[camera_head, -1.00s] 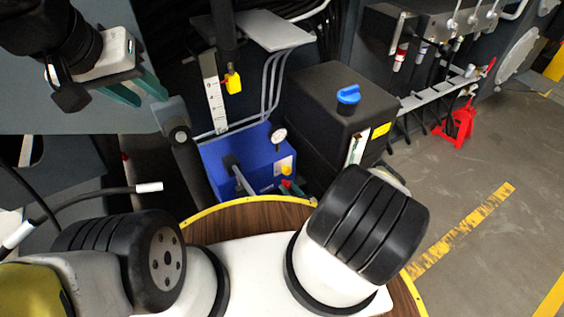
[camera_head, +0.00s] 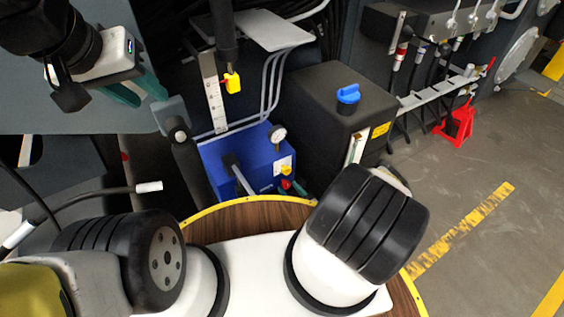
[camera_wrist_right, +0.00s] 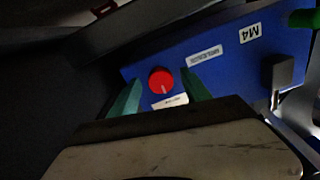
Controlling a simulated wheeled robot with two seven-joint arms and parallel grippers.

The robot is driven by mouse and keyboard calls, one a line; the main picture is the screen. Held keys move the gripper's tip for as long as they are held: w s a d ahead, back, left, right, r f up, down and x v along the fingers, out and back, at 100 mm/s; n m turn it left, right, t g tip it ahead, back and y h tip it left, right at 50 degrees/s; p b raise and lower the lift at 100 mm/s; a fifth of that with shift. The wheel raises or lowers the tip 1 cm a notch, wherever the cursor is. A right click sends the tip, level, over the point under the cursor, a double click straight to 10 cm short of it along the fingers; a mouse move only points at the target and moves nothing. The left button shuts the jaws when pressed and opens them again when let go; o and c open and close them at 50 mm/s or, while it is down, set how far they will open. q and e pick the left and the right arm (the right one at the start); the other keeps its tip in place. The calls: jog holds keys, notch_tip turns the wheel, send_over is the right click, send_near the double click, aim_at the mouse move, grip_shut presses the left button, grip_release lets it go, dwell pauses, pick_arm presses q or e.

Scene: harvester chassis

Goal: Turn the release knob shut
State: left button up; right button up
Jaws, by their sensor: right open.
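The red release knob (camera_wrist_right: 161,80) sits on the face of a blue unit (camera_wrist_right: 225,60) in the right wrist view, with a pale mark at its lower edge. My right gripper (camera_wrist_right: 160,95) is open, with one green fingertip to each side of the knob. Gaps show between the fingers and the knob, so I see no grip. In the head view, the blue unit (camera_head: 236,160) stands beyond my base, and my right arm hides most of the right gripper. My left gripper (camera_head: 150,97) is at the upper left, fingers apart and empty, away from the unit.
A pressure gauge (camera_head: 278,134) and a grey lever (camera_head: 236,172) stand on the unit. A black tank (camera_head: 335,105) with a blue cap (camera_head: 348,94) is close on its right. Grey pipes (camera_head: 272,85) rise behind. A red jack stand (camera_head: 459,121) is further right, beside open floor.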

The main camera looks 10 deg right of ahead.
jog(key=v, duration=0.7)
jog(key=shift+s, duration=0.1)
